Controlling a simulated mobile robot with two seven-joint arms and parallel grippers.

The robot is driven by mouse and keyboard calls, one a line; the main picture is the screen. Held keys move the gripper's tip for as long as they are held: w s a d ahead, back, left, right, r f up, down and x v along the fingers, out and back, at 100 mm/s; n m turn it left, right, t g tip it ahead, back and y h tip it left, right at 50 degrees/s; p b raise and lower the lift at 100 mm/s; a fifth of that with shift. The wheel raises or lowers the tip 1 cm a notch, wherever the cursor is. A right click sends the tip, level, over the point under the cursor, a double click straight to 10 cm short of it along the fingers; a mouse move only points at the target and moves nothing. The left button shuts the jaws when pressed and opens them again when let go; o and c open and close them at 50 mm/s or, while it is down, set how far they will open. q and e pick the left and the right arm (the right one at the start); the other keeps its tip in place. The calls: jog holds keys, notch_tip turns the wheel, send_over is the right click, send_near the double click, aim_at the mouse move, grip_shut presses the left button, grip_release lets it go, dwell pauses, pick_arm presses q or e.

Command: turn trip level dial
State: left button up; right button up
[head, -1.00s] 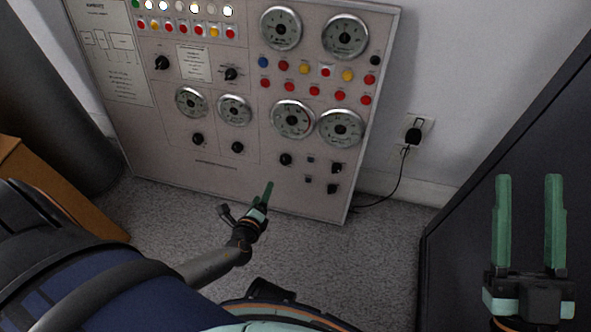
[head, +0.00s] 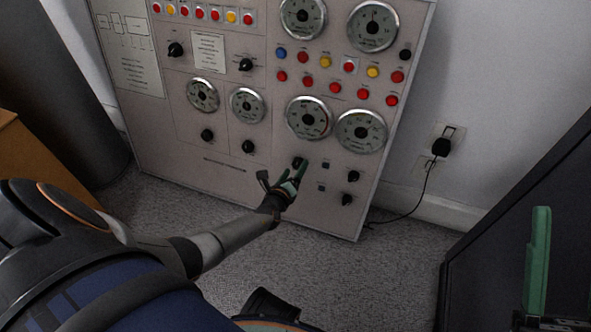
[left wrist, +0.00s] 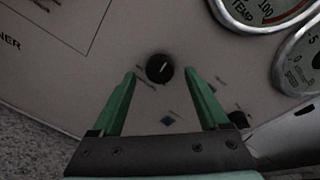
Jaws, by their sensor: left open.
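A round black dial (left wrist: 159,68) with a pale pointer line is on the panel face, between and just beyond my left fingertips in the left wrist view. In the head view this dial (head: 298,163) is partly hidden by my left gripper (head: 291,180). The left gripper (left wrist: 171,80) is open, its green fingers on either side of the dial; I cannot tell whether they touch it. The dial's label is too small to read. My right gripper (head: 538,262) is at the lower right of the head view, cut by the frame, with one green finger clearly showing.
The grey panel (head: 225,180) carries gauges, coloured buttons and other black knobs, including one knob (head: 353,176) to the right. A plug and cable (head: 440,148) are on the wall at right. A dark cabinet (head: 500,220) stands near my right gripper.

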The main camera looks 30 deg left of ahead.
pick_arm(q)
jog(key=shift+w+a+f, duration=0.15)
jog(key=shift+w+a, duration=0.05)
jog(key=shift+w, duration=0.45)
jog(key=shift+c, duration=0.4)
grip_shut()
